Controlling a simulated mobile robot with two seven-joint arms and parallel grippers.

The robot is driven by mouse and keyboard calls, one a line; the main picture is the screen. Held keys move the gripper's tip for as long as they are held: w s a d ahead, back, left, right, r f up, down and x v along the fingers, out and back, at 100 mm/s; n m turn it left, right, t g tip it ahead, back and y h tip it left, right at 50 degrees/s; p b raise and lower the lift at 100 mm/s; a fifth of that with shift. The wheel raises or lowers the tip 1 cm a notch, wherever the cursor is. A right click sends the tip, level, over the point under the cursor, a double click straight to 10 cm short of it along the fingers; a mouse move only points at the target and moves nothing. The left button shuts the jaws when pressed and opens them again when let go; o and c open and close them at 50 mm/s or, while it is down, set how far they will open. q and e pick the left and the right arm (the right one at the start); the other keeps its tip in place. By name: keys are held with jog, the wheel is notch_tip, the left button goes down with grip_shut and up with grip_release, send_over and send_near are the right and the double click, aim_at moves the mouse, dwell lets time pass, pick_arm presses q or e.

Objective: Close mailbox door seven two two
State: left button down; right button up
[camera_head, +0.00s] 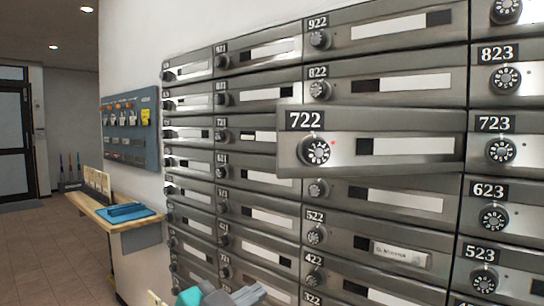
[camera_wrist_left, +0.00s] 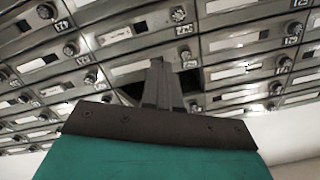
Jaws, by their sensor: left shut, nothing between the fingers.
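Mailbox door 722 (camera_head: 385,145) stands out from the wall of mailboxes in the head view, open, with a round dial at its left and a white label strip. It covers part of the row below it. My left gripper (camera_head: 250,293) shows at the bottom edge of the head view, below and left of door 722 and apart from it in the picture. In the left wrist view its fingers (camera_wrist_left: 159,82) are shut and empty, in front of the mailboxes. A dark opening shows behind them there. My right gripper is in neither view.
The other mailbox doors, such as 723 (camera_head: 503,145) and 522 (camera_head: 372,236), look flush. At the left, a wooden shelf (camera_head: 133,222) carries a blue tray (camera_head: 125,212). A blue board (camera_head: 130,127) hangs above it. The floor further left is clear.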

pick_arm(q)
jog(key=s+r+m+b, duration=0.1)
jog(key=s+r+m, duration=0.3)
jog(key=r, duration=0.4)
jog(key=s+r+m+t, duration=0.1)
jog(key=s+r+m, duration=0.3)
jog(key=r, duration=0.3)
jog(key=s+r+m+b, duration=0.1)
jog(key=s+r+m, duration=0.3)
jog(key=r, duration=0.4)
jog(key=p, duration=0.6)
send_near(287, 148)
jog(key=d, duration=0.4)
jog(key=w, duration=0.4)
jog(key=shift+a+r+y+p, duration=0.1)
jog(key=shift+a+y+p, duration=0.15)
jog(key=shift+y+p, duration=0.15)
jog(key=shift+w+a, duration=0.1)
jog(key=shift+w, duration=0.3)
